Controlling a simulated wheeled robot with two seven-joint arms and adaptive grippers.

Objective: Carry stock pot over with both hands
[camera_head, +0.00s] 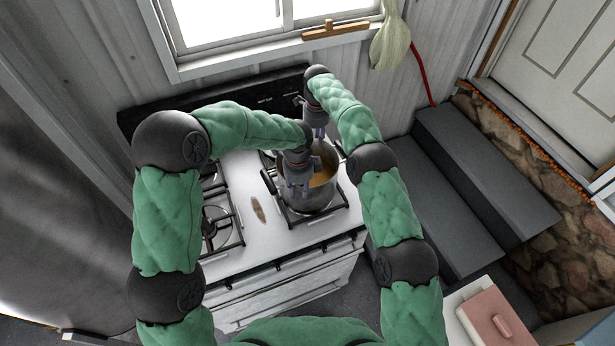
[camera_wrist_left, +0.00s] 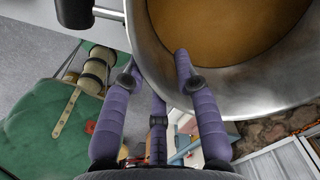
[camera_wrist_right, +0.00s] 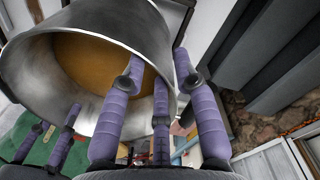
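The steel stock pot (camera_head: 318,199) stands upright on the right-hand grate of the white stove and holds orange-brown contents. My left gripper (camera_head: 298,189) points down at the pot's near-left rim. In the left wrist view its fingers are apart, with the pot's wall (camera_wrist_left: 158,42) passing between them. My right gripper (camera_head: 318,134) is at the pot's far rim. In the right wrist view its fingers are apart, one inside the pot (camera_wrist_right: 100,35) and one outside. I cannot see firm contact by either gripper. A black side handle (camera_wrist_left: 75,12) shows in the left wrist view.
The stove top (camera_head: 262,232) has free white surface in front, with a small brown object (camera_head: 257,209) left of the pot. A left grate (camera_head: 215,225) looks empty. Dark grey steps (camera_head: 470,180) are right of the stove. A pink-lidded box (camera_head: 490,318) is at lower right.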

